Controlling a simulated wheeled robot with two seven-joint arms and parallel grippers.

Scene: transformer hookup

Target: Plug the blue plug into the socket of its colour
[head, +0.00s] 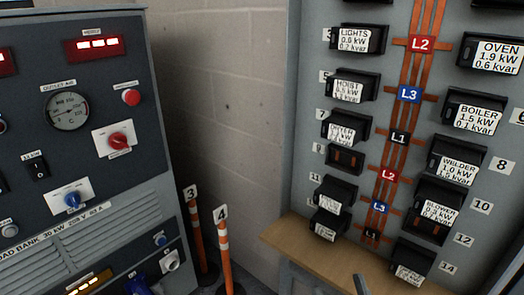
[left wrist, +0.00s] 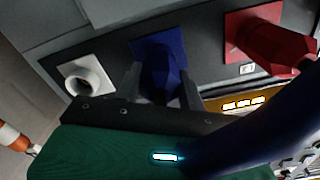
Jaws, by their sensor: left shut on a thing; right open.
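The blue plug (left wrist: 162,75) is between the two fingers of my left gripper (left wrist: 160,88), which is shut on it. In the left wrist view it is in front of the square blue socket plate (left wrist: 150,46), lined up with it. The fingers hide the contact, so I cannot tell how deep the plug sits. In the head view only blue (head: 138,287) shows at the bottom edge, and my left gripper is not clear there. A dark tip of my right gripper (head: 362,285) shows at the bottom of the head view, open and away from the plug.
A white round socket (left wrist: 88,76) and a red connector (left wrist: 262,42) flank the blue one. The load bank (head: 85,160) stands left. A breaker panel (head: 300,150) with a wooden ledge (head: 285,238) stands right. Orange-and-white posts (head: 226,255) stand between.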

